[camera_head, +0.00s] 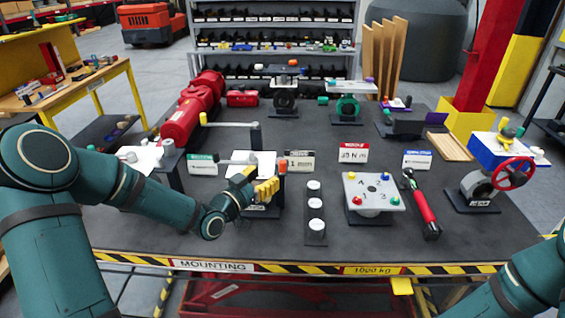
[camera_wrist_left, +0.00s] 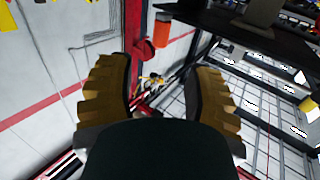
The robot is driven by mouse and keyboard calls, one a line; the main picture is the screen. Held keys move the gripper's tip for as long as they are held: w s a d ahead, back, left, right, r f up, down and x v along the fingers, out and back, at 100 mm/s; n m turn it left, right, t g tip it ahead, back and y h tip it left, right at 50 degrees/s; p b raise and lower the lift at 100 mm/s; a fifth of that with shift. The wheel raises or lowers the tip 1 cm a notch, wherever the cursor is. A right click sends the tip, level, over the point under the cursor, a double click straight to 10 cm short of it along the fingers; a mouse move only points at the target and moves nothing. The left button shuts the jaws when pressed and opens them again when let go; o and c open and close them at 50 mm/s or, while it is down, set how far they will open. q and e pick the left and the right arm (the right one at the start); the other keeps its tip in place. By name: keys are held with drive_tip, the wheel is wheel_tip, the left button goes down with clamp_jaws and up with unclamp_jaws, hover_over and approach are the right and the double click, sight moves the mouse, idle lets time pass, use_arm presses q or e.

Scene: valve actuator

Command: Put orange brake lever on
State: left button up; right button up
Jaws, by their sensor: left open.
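The orange brake lever (camera_head: 282,167) stands near the middle left of the dark mounting table, with an orange grip end and a thin dark bar reaching left. In the left wrist view an orange cylinder (camera_wrist_left: 162,30) shows ahead of the fingers, just above the gap between them. My left gripper (camera_head: 256,182) has yellow fingers and is open, with nothing visible between them. It is close to the orange end, on its near left side; I cannot tell whether they touch. In the left wrist view the left gripper (camera_wrist_left: 160,80) is spread wide. My right gripper is out of view.
A yellow-tipped lever (camera_head: 230,124) stands behind. A strip with white buttons (camera_head: 316,212), a numbered panel (camera_head: 374,192), a red-handled tool (camera_head: 424,205) and a red handwheel valve (camera_head: 512,173) are to the right. The striped front edge (camera_head: 300,268) bounds the table.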

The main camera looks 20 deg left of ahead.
sight(280, 165)
use_arm(q)
drive_tip(key=x, duration=0.8)
drive_tip(key=shift+w+d, duration=0.1)
drive_tip(key=shift+w, duration=0.1)
drive_tip(key=shift+c, duration=0.4)
clamp_jaws()
